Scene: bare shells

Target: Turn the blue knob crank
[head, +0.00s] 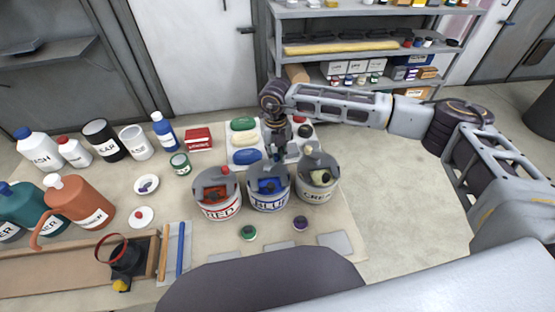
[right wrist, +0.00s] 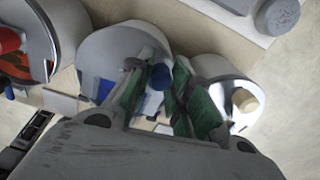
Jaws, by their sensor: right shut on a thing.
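The canister labelled BLUE (head: 270,203) stands in the middle of a row of three on the table. Its blue knob crank (right wrist: 160,77) shows between the green-padded fingers in the right wrist view. My right gripper (head: 279,156) reaches down over the back of this canister in the head view. It is shut on the blue knob, and its fingers also show in the right wrist view (right wrist: 157,92). The gripper hides part of the crank and the lid. My left gripper is in neither view.
The RED canister (head: 221,210) stands close on the left and a canister with a pale knob (head: 314,194) close on the right. Coloured oval pieces (head: 246,157) lie behind. Bottles and jugs (head: 90,205) crowd the table's left side. A shelf (head: 350,50) stands at the back.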

